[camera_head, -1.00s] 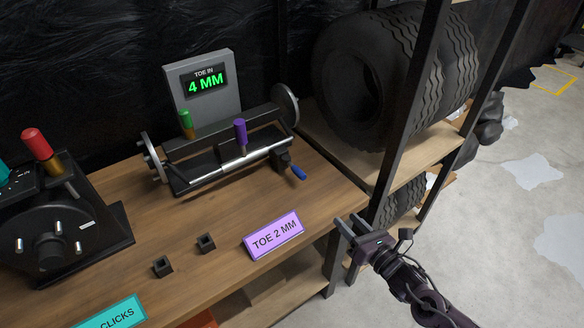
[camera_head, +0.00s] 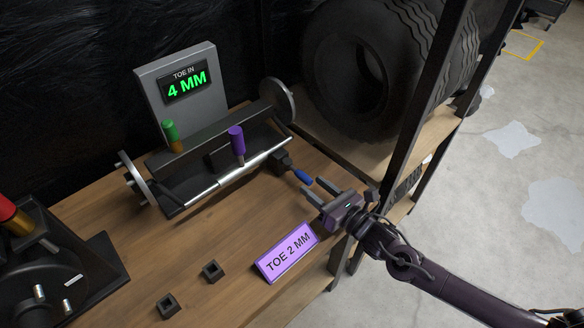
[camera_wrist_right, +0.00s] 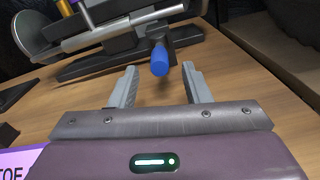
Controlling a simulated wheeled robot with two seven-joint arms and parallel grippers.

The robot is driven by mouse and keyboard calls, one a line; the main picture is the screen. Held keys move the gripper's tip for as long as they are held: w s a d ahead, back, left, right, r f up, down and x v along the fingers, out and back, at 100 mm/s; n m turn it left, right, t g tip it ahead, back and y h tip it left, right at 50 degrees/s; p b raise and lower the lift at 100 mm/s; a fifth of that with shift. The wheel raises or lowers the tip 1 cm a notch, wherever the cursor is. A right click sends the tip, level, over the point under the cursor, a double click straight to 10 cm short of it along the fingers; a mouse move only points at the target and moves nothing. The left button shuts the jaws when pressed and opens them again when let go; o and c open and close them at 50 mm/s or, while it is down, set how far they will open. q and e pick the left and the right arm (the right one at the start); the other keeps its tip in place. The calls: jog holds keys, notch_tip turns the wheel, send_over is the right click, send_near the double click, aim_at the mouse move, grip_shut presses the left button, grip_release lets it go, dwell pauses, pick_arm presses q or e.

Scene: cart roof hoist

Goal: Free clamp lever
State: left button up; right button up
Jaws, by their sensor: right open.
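A short lever with a blue grip (camera_head: 303,178) sticks out from the front right end of the black toe gauge rig (camera_head: 215,178). It also shows in the right wrist view (camera_wrist_right: 160,60), pointing toward my right gripper. My right gripper (camera_head: 310,186) is open and empty, with its fingers aimed at the blue grip. In the right wrist view the fingertips (camera_wrist_right: 160,68) lie either side of the grip's near end, which looks just at or beyond the tips. A purple handle (camera_head: 236,140) and a green handle (camera_head: 170,130) stand upright on the rig. My left gripper is out of view.
The display (camera_head: 187,84) behind the rig reads "TOE IN 4 MM". A purple "TOE 2 MM" sign (camera_head: 287,252) lies near the bench front. Two small black blocks (camera_head: 211,271) (camera_head: 168,306) sit left of it. A tyre rack post (camera_head: 427,100) stands close on the right.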

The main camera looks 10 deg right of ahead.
aim_at(299, 175)
jog(key=x, duration=0.7)
jog(key=shift+w, duration=0.1)
grip_shut()
